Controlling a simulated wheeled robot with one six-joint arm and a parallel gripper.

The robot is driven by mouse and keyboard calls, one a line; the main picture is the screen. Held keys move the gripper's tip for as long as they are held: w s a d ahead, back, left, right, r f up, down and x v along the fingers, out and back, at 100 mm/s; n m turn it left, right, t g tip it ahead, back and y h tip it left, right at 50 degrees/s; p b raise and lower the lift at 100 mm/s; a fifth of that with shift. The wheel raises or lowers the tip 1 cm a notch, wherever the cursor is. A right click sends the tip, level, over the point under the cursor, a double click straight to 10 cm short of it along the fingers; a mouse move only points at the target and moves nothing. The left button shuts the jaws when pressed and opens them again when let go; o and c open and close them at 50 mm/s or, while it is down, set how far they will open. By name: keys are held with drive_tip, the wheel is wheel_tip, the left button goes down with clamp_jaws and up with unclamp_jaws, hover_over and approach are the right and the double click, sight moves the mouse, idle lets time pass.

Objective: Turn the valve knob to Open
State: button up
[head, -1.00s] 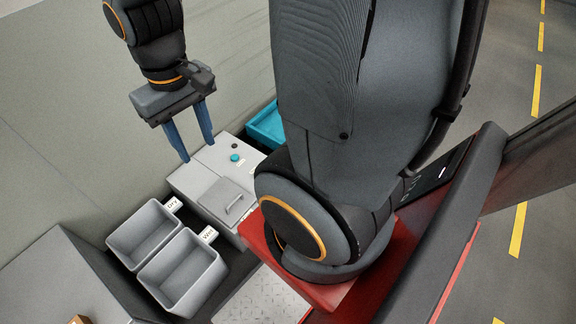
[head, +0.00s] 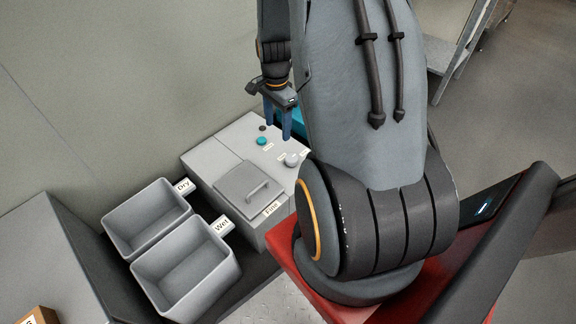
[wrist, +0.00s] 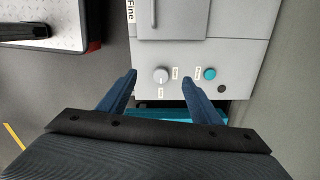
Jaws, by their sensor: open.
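The valve knob (head: 291,159) is a round light-grey knob on the top of the grey machine (head: 205,160), with small labels around it. In the wrist view the knob (wrist: 160,75) lies ahead of and between my finger tips, with a pale pointer mark on it; the label words are too small to read. My gripper (head: 278,122) has two blue fingers pointing down, spread apart and empty. In the wrist view my gripper (wrist: 158,82) shows one finger each side of the knob, apart from it. I cannot tell the height gap.
A teal button (head: 262,141) and a dark button (head: 262,128) sit near the knob. A handled lid (head: 240,180) is on the machine. Grey bins labelled Dry (head: 140,213) and Wet (head: 180,266) stand left. A teal bin (head: 291,122) is behind.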

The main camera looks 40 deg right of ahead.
sight(291, 157)
drive_tip(key=d+f+m+b, duration=0.1)
drive_tip(key=d+f, duration=0.1)
drive_tip(key=f, duration=0.2)
drive_tip(key=w+d+f+m+b, duration=0.1)
drive_tip(key=d+f+m+b, duration=0.1)
drive_tip(key=f, duration=0.3)
drive_tip(key=d+f+m+b, duration=0.1)
drive_tip(key=d+f+m, duration=0.1)
drive_tip(key=d+f, duration=0.1)
drive_tip(key=shift+w+f+b, duration=0.15)
drive_tip(key=shift+f+b, duration=0.2)
drive_tip(key=shift+f, duration=0.35)
wheel_tip(291, 157, down, 8)
drive_tip(key=shift+r+b, duration=0.15)
drive_tip(key=shift+b, duration=1)
drive_tip(key=c, duration=1.1)
